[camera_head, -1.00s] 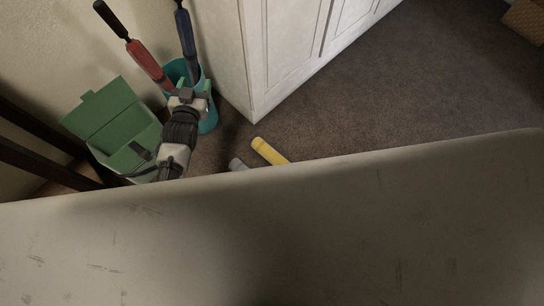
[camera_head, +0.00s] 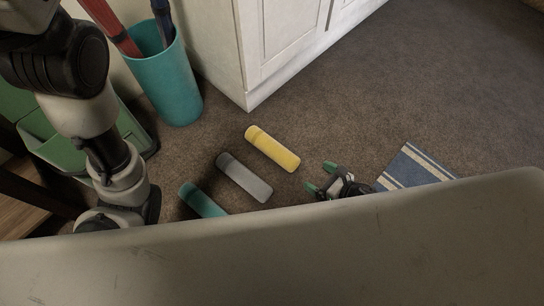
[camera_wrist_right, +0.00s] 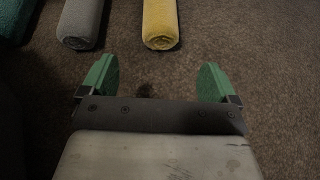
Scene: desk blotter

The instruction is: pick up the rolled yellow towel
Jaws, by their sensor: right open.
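The rolled yellow towel (camera_head: 272,149) lies on the brown carpet in the head view. In the right wrist view the yellow towel (camera_wrist_right: 160,22) lies beyond the fingertips, lined up with the gap between them, its near end facing me. My right gripper (camera_head: 320,177) is open and empty, to the right of and a little below the towel in the head view, apart from it. Its green fingertips show spread in the wrist view (camera_wrist_right: 157,75). My left arm shows at the left of the head view; its gripper does not show.
A rolled grey towel (camera_head: 244,177) and a rolled teal towel (camera_head: 203,201) lie left of the yellow one. A blue striped mat (camera_head: 412,170), white cabinet (camera_head: 275,45), teal bin (camera_head: 168,88) and green box (camera_head: 45,150) surround them. Carpet right of the cabinet is clear.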

